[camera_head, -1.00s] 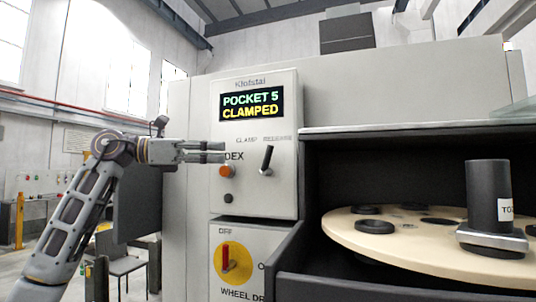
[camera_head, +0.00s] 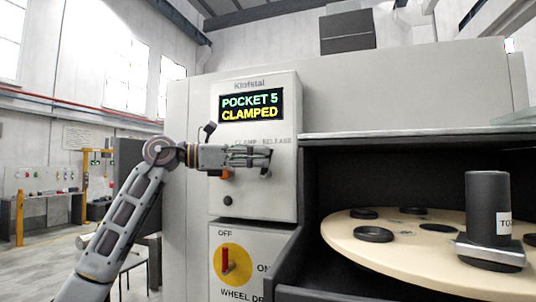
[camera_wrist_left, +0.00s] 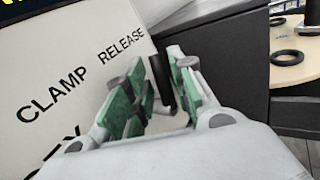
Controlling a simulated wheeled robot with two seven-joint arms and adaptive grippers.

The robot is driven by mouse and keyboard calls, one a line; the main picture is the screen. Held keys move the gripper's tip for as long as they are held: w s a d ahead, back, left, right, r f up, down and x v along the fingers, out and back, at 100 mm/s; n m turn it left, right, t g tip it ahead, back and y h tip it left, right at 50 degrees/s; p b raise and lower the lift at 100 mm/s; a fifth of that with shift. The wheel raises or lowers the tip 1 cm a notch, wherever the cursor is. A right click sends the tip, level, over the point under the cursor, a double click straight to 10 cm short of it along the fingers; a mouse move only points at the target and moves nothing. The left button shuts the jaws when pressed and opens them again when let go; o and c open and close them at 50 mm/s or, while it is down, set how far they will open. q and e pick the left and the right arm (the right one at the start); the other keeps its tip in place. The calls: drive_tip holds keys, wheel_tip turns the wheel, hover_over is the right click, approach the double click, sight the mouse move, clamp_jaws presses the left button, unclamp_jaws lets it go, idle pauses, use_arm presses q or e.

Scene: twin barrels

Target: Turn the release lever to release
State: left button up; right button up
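The release lever (camera_head: 265,172) is a black handle on the light grey control panel (camera_head: 240,205), below the words CLAMP and RELEASE. In the head view my left gripper (camera_head: 264,157) reaches it from the left and hides most of it. In the left wrist view the black lever (camera_wrist_left: 161,80) stands between the two green-padded fingers (camera_wrist_left: 158,90). The fingers are apart, with a gap beside the lever; I cannot tell whether either one touches it. The display (camera_head: 251,105) reads POCKET 5 CLAMPED. My right gripper is not in view.
An orange button (camera_head: 226,175) sits partly behind my left gripper, with a black knob (camera_head: 227,200) below. A red switch on a yellow disc (camera_head: 228,260) is lower. To the right, an open bay holds a round wheel (camera_head: 350,235) with a dark tool holder (camera_head: 488,205).

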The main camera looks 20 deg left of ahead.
use_arm(q)
drive_tip(key=shift+x, duration=0.95)
drive_tip(key=shift+w+d, duration=0.25)
drive_tip(key=shift+d, duration=0.2)
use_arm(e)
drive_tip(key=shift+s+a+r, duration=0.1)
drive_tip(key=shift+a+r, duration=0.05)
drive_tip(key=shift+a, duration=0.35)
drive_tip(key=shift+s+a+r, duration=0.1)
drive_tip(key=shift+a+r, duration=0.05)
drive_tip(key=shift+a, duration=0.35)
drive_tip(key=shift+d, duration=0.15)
use_arm(q)
drive_tip(key=c, duration=0.5)
clamp_jaws()
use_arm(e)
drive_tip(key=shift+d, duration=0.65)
